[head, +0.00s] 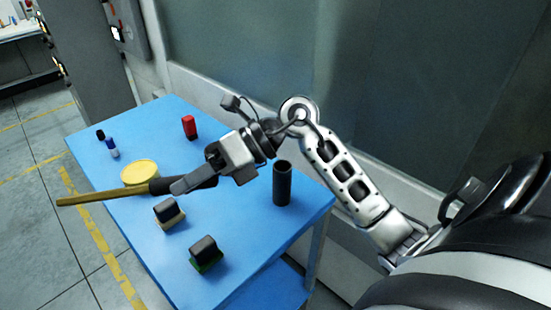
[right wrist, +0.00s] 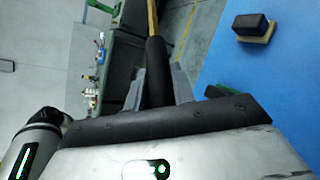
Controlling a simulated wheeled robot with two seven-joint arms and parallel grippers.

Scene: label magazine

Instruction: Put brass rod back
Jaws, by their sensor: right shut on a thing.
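The brass rod (head: 100,196) is a long yellow-brown bar with a black grip (head: 165,185). My right gripper (head: 190,184) is shut on the black grip and holds the rod roughly level above the blue table, its bare end reaching left past the table's edge. In the right wrist view the rod (right wrist: 152,18) points away from me, with its black grip (right wrist: 156,70) between the fingers of the right gripper (right wrist: 158,88). A dark upright tube (head: 282,185) stands on the table to the right of the gripper, apart from the rod. My left gripper is not in view.
On the blue table (head: 240,225) are a yellow round lid (head: 139,173), a red cylinder (head: 189,126), a blue-and-white bottle (head: 113,149), a small black item (head: 100,134) and two black blocks, one on a tan base (head: 168,212), one on a green base (head: 204,251). A wall stands behind.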

